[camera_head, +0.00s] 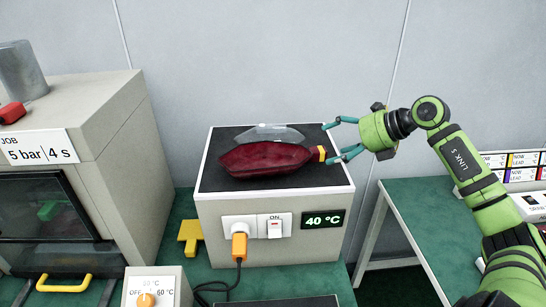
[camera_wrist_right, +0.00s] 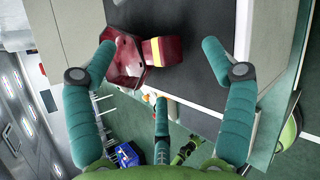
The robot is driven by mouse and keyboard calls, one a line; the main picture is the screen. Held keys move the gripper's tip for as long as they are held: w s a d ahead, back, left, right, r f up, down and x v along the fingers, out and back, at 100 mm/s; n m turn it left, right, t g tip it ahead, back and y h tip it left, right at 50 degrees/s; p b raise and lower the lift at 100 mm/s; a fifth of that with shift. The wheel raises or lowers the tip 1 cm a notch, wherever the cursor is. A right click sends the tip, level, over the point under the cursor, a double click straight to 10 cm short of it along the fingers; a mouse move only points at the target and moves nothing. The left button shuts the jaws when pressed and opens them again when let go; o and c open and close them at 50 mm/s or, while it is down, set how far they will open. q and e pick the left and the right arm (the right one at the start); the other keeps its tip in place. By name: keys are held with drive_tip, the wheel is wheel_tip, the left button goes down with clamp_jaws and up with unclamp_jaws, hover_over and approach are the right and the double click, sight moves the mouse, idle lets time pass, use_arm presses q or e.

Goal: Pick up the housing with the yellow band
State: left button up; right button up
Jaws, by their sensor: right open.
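The dark red housing (camera_head: 265,160) lies on the black top of a white heated box (camera_head: 325,205), its yellow band (camera_head: 320,153) at the right end. My right gripper (camera_head: 331,143) is open at that end, its fingers to either side of the band and apart from it. In the right wrist view the housing (camera_wrist_right: 124,66) and yellow band (camera_wrist_right: 156,51) show between the open teal fingers (camera_wrist_right: 160,50), the red body nearer the left finger. My left gripper is not in view.
A clear lens-like cover (camera_head: 272,132) lies just behind the housing. A grey press machine (camera_head: 120,130) stands left, with a yellow piece (camera_head: 190,237) on the green bench beside the box. A green table (camera_head: 410,215) stands right. The air above the box is free.

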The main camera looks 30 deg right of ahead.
sight(321, 149)
drive_tip(key=p+x, duration=0.1)
drive_tip(key=x, duration=0.1)
drive_tip(key=p+x, duration=0.1)
drive_tip(key=x, duration=0.1)
drive_tip(key=shift+w+a+r, duration=0.15)
drive_tip(key=shift+a, duration=0.1)
drive_tip(key=shift+w+a+f+p, duration=0.2)
drive_tip(key=shift+w+f+p, duration=0.05)
drive_tip(key=shift+f+p, duration=0.2)
drive_tip(key=shift+d, duration=0.1)
drive_tip(key=c, duration=1.5)
